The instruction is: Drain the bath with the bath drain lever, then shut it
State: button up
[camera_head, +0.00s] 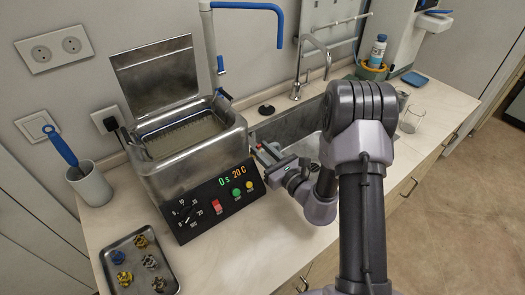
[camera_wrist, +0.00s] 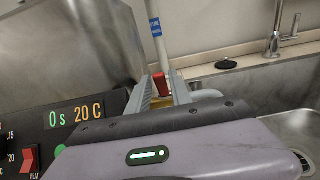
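The steel bath (camera_head: 190,160) stands on the counter with its lid (camera_head: 157,75) raised. A basket-like surface shows inside; I cannot tell the liquid level. The red drain lever (camera_wrist: 161,82) is at the bath's right side, with a yellow part below it. My gripper (camera_head: 265,153) is beside the bath's right wall. In the wrist view, my gripper (camera_wrist: 163,88) has its fingers apart, with the red lever upright between or just beyond their tips. Contact with the lever cannot be made out. The drain outlet is hidden.
The control panel (camera_head: 213,203) reads 0 s and 20 C. A sink (camera_head: 290,125) with a tap (camera_head: 300,75) lies to the right. A tray of small parts (camera_head: 135,250) and a grey cup (camera_head: 90,185) are at left.

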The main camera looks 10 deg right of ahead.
grip_shut()
jog(key=f+b, duration=0.1)
jog(key=b, duration=0.3)
jog(key=shift+s+f+t+y, duration=0.1)
jog(key=shift+f+t+y, duration=0.05)
jog(key=shift+t+y, duration=0.2)
jog(key=shift+s+t+b, duration=0.15)
jog(key=shift+t+b, duration=0.1)
jog(key=shift+b, duration=0.55)
jog(key=shift+r, duration=0.3)
grip_release()
jog(key=shift+d, duration=0.1)
jog(key=v, duration=1.7)
jog(key=shift+s+f, duration=0.1)
jog(key=shift+s, duration=0.15)
